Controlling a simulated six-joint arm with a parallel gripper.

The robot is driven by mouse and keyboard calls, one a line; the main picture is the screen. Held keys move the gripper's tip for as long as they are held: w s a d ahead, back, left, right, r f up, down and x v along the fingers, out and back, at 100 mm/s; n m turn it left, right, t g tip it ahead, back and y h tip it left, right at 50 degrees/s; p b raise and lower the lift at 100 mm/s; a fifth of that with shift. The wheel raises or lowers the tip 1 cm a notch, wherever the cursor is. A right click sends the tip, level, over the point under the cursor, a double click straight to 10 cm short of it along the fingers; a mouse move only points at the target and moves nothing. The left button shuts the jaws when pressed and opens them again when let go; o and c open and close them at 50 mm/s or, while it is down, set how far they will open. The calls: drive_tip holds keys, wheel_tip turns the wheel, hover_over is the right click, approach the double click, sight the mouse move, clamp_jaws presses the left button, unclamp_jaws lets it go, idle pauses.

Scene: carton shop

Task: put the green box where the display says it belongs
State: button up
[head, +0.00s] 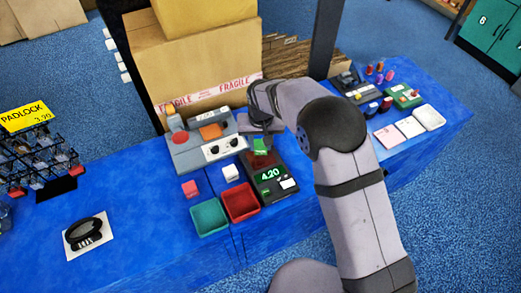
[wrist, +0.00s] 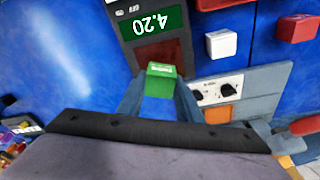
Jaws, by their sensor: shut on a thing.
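My gripper (head: 262,133) is shut on the green box (head: 260,147), which also shows between the fingers in the wrist view (wrist: 160,82). The box is over or at the dark red plate (wrist: 158,53) of a black scale-like device; I cannot tell whether it touches the plate. The device's display (head: 270,174) reads 4.20 in pale digits on green, and appears upside down in the wrist view (wrist: 153,22).
A red box (head: 190,189) and a white box (head: 231,172) stand left of the device. A grey control panel (head: 205,152) with knobs and a red button is behind them. Cardboard boxes (head: 195,60) rise at the back. A padlock rack (head: 35,155) is at left; blue table between is mostly clear.

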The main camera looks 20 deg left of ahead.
sight(260, 141)
wheel_tip(260, 141, up, 6)
drive_tip(key=shift+b, duration=0.45)
drive_tip(key=s+a+f+n+b, duration=0.3)
drive_tip(key=s+a+n+b, duration=0.1)
drive_tip(key=s+a, duration=0.95)
drive_tip(key=shift+n, duration=0.3)
drive_tip(key=shift+s+d+f+p, duration=0.1)
drive_tip(key=shift+d+f+p, duration=0.1)
drive_tip(key=shift+f, duration=1.4)
drive_tip(key=shift+s+d+f+p, duration=0.15)
drive_tip(key=shift+f+p, duration=0.1)
drive_tip(key=shift+f, duration=1.4)
drive_tip(key=shift+w+d+f+p, duration=0.1)
drive_tip(key=shift+d+f+p, duration=0.1)
drive_tip(key=shift+f, duration=1.4)
drive_tip(key=shift+f, duration=0.1)
drive_tip(key=o, duration=1.1)
drive_tip(key=r, duration=0.4)
drive_tip(key=s+d+r, duration=0.1)
drive_tip(key=r, duration=0.3)
drive_tip(key=r+b, duration=0.1)
drive_tip(key=r, duration=0.3)
drive_tip(key=shift+s+d, duration=0.15)
drive_tip(key=shift+s, duration=0.05)
